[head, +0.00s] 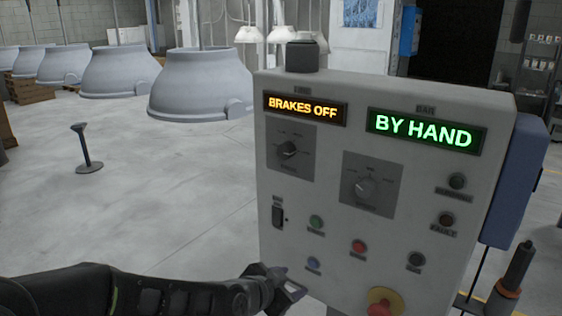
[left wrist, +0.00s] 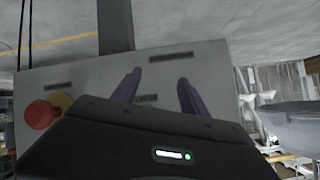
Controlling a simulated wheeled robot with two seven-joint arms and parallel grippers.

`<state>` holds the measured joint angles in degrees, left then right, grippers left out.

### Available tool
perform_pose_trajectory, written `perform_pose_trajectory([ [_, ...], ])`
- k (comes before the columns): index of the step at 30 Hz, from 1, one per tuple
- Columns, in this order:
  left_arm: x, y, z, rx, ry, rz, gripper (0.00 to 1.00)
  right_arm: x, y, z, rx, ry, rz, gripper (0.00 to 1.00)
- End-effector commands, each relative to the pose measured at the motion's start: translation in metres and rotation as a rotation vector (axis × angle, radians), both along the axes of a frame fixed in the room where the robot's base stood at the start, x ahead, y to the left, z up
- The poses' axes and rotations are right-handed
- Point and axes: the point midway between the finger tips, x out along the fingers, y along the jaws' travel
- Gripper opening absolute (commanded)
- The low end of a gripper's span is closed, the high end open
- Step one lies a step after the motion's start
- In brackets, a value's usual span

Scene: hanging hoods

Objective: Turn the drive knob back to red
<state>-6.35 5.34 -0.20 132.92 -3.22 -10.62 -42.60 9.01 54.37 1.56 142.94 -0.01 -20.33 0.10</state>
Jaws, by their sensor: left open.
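The grey control panel (head: 330,215) stands in front of me. It carries two dark rotary knobs on grey plates: an upper left knob (head: 288,150) and a lower right knob (head: 363,187). Their small labels are too blurred to read, so I cannot tell which is the drive knob. My left gripper (head: 288,287) is open and empty, at the panel's lower left, below both knobs and apart from them. In the left wrist view its two fingers (left wrist: 156,84) stand apart before the panel's lower part (left wrist: 85,78). My right gripper is not in view.
Displays read "BRAKES OFF" (head: 305,107) and "BY HAND" (head: 425,130). Below the knobs are a rocker switch (head: 278,215), a red button (head: 358,247), and a red mushroom button (head: 385,301), also in the left wrist view (left wrist: 42,113). Grey hoods (head: 203,85) hang behind. Floor at left is mostly clear.

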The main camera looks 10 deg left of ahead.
Motion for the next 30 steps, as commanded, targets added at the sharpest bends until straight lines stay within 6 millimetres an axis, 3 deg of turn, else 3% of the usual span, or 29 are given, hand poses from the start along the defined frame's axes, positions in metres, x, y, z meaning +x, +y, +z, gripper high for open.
perform_pose_trajectory([
  [1, 0.006, 0.005, 0.051, 0.051, -0.124, -0.030, 0.52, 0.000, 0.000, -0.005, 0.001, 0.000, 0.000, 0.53],
  [6, -0.006, 0.024, 0.191, 0.219, -0.446, -0.091, 0.52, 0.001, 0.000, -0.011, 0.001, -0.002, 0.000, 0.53],
  [9, -0.025, 0.036, 0.254, 0.302, -0.593, -0.101, 0.52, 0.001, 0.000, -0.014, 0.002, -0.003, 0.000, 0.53],
  [12, -0.041, 0.044, 0.289, 0.356, -0.677, -0.102, 0.52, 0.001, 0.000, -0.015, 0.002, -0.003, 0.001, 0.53],
  [16, -0.048, 0.048, 0.305, 0.383, -0.714, -0.102, 0.52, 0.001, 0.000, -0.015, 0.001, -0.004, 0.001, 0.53],
  [30, -0.038, 0.045, 0.306, 0.380, -0.711, -0.103, 0.52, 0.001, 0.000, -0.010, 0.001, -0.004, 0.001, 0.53],
])
